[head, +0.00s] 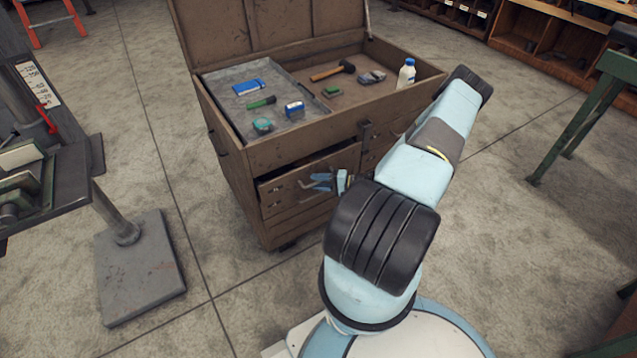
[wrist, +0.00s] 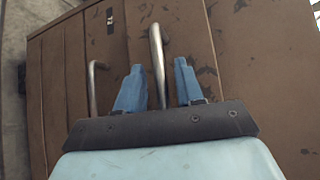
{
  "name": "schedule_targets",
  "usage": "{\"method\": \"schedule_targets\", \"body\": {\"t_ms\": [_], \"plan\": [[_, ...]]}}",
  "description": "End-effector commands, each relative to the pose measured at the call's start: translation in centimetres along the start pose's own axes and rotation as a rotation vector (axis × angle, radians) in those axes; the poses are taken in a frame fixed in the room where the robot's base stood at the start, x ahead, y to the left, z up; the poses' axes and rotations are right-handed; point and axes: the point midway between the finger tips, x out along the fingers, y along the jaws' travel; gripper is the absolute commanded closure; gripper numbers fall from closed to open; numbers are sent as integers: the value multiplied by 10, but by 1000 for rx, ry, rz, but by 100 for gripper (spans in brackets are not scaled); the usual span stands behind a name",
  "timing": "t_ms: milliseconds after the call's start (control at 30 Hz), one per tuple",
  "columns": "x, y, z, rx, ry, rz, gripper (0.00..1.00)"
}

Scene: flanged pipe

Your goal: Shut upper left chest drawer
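The brown wooden chest (head: 225,150) stands ahead with its lid up. Its upper left drawer (head: 281,196) juts out a little, with a dark gap above its front. My gripper (head: 316,183) is at this drawer's front, its blue fingers pointing at it. In the wrist view, my gripper (wrist: 160,75) is open, with one finger on each side of a metal bar handle (wrist: 156,40). I see gaps between the fingers and the handle; whether the handle is within finger depth is unclear. A second handle (wrist: 93,80) is left of the fingers. My arm hides part of the chest front's right side.
The chest's open top holds a grey tray (head: 228,84) with small items, a hammer (head: 333,71) and a white bottle (head: 406,74). A grey stand base (head: 140,265) is at left. A green-legged bench (head: 590,110) is at right. Floor between is clear.

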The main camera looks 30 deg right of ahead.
Motion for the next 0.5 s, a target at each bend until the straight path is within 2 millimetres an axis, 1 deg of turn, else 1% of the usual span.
{"method": "schedule_targets", "body": {"t_ms": [133, 500], "plan": [[0, 0, 0, 0, 0, 0, 64], [0, 0, 0, 0, -1, 0, 100]]}}
